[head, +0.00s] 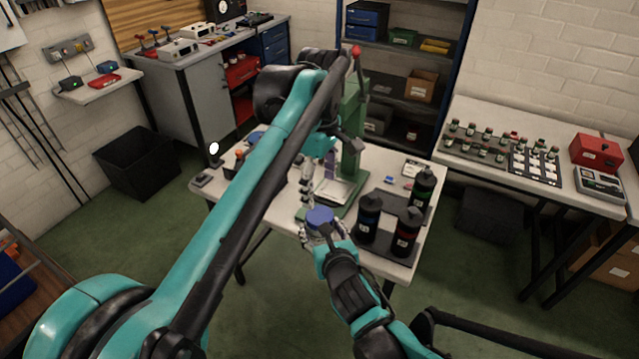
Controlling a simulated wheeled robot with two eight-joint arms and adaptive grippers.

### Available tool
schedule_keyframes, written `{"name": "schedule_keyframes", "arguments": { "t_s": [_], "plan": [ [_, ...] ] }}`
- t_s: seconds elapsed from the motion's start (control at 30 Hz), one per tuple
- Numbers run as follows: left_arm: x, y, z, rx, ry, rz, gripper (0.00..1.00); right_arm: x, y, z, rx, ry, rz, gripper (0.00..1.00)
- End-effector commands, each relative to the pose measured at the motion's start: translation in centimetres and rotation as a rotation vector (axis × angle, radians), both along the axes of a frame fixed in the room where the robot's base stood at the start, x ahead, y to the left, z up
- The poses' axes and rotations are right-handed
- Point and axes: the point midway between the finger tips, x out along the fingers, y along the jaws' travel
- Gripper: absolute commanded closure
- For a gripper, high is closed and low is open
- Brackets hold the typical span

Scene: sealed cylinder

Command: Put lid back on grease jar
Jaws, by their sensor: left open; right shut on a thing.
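A round blue lid-like thing (320,216) is at the front edge of the white table, at the fingers of my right gripper (318,238). My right gripper is shut on it. I cannot tell whether it is the lid alone or has the grease jar under it. My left gripper (306,190) is open and empty, pointing down above the table beside a green press, up and slightly left of the blue thing. Another blue round top (257,137) shows at the table's back left, partly hidden by my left arm.
Dark bottles (368,218) stand on a black tray at the table's right side, close to my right gripper. The green press (351,130) stands at the back middle. A white side table (500,180) with small bottles is at the right. A black bin (140,165) stands on the floor at left.

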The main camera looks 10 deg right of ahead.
Motion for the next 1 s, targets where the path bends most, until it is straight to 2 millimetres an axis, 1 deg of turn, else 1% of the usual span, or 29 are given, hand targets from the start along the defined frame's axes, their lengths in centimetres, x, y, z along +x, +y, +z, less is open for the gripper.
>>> {"name": "schedule_keyframes", "arguments": {
  "t_s": [0.17,0.27,0.37,0.6,0.7,0.83,1.0],
  "plan": [
    [0.0,0.0,0.0,0.000,0.000,-0.002,0.25,0.0,0.0,0.0,0.000,-0.001,0.000,1.00],
    [0.0,0.0,-0.4,0.000,0.000,-0.002,0.25,0.0,0.0,0.0,0.000,-0.001,0.000,1.00],
    [0.0,0.0,-1.4,0.000,0.000,-0.002,0.25,0.0,0.0,0.0,0.000,-0.001,0.000,1.00],
    [0.0,0.0,-5.1,0.000,0.000,-0.003,0.25,0.0,0.0,0.0,0.000,-0.001,0.000,1.00],
    [0.0,0.0,-6.4,0.000,0.000,-0.003,0.25,0.0,0.0,0.0,0.000,-0.001,0.000,1.00],
    [0.0,0.0,-7.5,0.000,0.000,-0.003,0.25,0.0,0.0,0.0,0.000,-0.001,0.000,1.00],
    [0.0,0.0,-8.0,0.000,0.000,-0.003,0.25,0.0,0.0,0.0,0.000,-0.001,0.000,1.00]
  ]
}}
